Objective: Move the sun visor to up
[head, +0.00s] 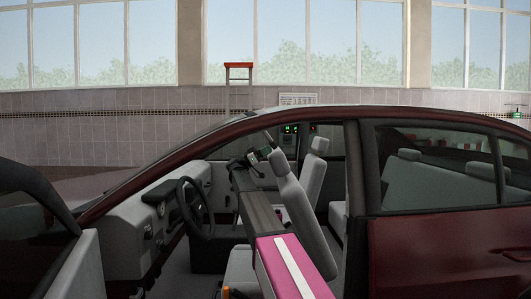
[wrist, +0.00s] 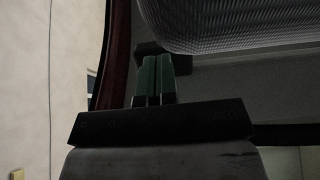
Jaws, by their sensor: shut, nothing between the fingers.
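My gripper (wrist: 153,80) shows in the wrist view with its two green fingers shut together and empty. In the head view my gripper (head: 266,152) is inside the car near the front seats, below the roof line, and is small and partly blended with the seat behind. A grey ribbed panel with a rounded edge (wrist: 230,22) fills the upper right of the wrist view, just beyond the fingertips; it may be the sun visor, but I cannot tell. No clear gap or touch between it and the fingers can be made out. I cannot pick out the visor in the head view.
The dark red car (head: 440,250) surrounds my arm, which passes through the front side opening. The steering wheel (head: 190,208) is left of my arm, and the front seat back (head: 305,215) is right of it. The roof edge (head: 300,112) is close above my gripper.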

